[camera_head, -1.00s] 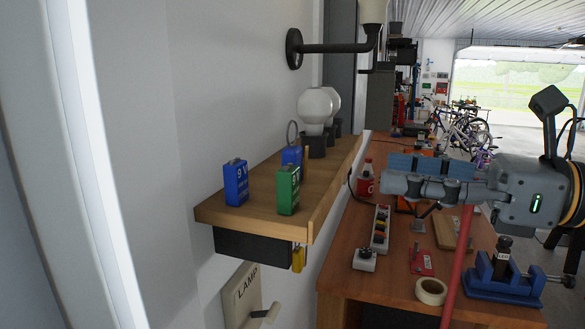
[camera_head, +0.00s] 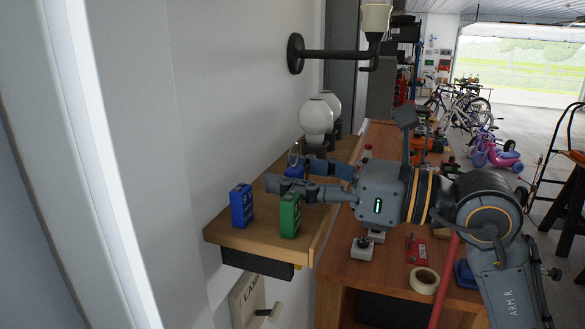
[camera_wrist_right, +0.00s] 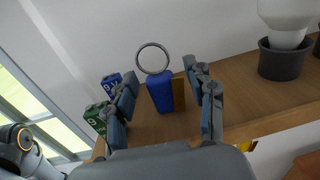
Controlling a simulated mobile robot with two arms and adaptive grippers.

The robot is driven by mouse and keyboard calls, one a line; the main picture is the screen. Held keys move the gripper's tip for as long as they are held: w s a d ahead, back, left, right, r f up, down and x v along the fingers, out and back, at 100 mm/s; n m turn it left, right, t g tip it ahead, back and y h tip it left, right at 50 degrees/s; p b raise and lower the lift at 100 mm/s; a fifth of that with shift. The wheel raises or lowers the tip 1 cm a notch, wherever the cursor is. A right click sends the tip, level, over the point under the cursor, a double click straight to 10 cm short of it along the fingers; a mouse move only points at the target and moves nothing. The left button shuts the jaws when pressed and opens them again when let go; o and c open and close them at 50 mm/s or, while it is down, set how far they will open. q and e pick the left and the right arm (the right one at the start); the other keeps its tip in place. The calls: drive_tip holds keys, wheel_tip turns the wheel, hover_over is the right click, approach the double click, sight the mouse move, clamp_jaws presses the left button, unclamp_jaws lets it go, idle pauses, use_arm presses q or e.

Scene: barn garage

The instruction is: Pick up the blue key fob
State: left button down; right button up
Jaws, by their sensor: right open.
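The blue key fob (camera_wrist_right: 161,92) stands upright on the wooden shelf (camera_wrist_right: 150,127), its metal ring sticking up from the top. In the head view the fob (camera_head: 294,171) shows between my fingers, partly hidden by them. My right gripper (camera_wrist_right: 160,72) is open, with one finger on each side of the fob; I see gaps between fingers and fob in the wrist view. In the head view the right gripper (camera_head: 285,172) reaches over the shelf from the right. My left gripper is not in view.
A blue battery box (camera_head: 241,206) and a green one (camera_head: 290,214) stand near the shelf's front end. A small wooden piece (camera_wrist_right: 178,95) is right beside the fob. White bulbs (camera_head: 316,118) in dark pots stand behind. A wall lies left; a workbench (camera_head: 395,262) lies right, lower.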

sight(296, 168)
drive_tip(key=shift+w+a, duration=0.1)
drive_tip(key=shift+a, duration=0.05)
drive_tip(key=shift+d+f, duration=0.1)
drive_tip(key=shift+d, duration=0.1)
drive_tip(key=shift+c, duration=0.2)
drive_tip(key=c, duration=0.4)
drive_tip(key=shift+a, duration=0.1)
drive_tip(key=c, duration=0.7)
drive_tip(key=shift+o, duration=0.2)
wheel_tip(296, 168, up, 10)
drive_tip(key=shift+r+b, duration=0.1)
drive_tip(key=shift+b, duration=1.1)
